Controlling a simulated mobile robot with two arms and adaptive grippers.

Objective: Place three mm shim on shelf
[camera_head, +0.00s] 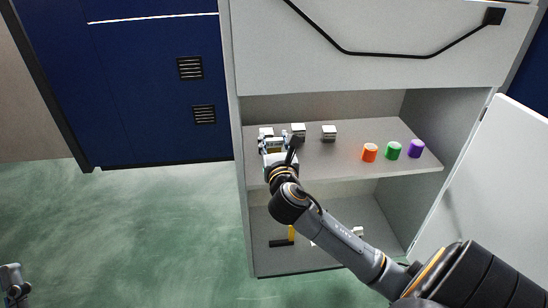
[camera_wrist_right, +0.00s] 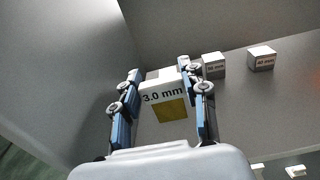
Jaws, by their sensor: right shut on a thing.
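My right gripper (camera_head: 273,146) (camera_wrist_right: 162,97) is shut on the three mm shim (camera_wrist_right: 165,100), a white block with a "3.0 mm" label and a yellow-brown patch. It is over the left end of the cabinet's upper shelf (camera_head: 345,155). In the head view the gripper mostly covers the shim. I cannot tell whether the shim touches the shelf. A similar white block (camera_head: 265,132) stands just behind it, partly hidden in the wrist view. Two more labelled blocks, (camera_head: 298,129) and (camera_head: 329,132), stand to its right. My left gripper (camera_head: 15,285) shows at the lower left corner; its fingers are unclear.
Orange (camera_head: 369,153), green (camera_head: 392,150) and purple (camera_head: 416,149) cylinders stand on the shelf's right. The cabinet's left wall (camera_wrist_right: 75,60) is close to my gripper. The lower shelf holds a yellow and black tool (camera_head: 282,240) and small white pieces. An open door (camera_head: 490,190) stands right.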

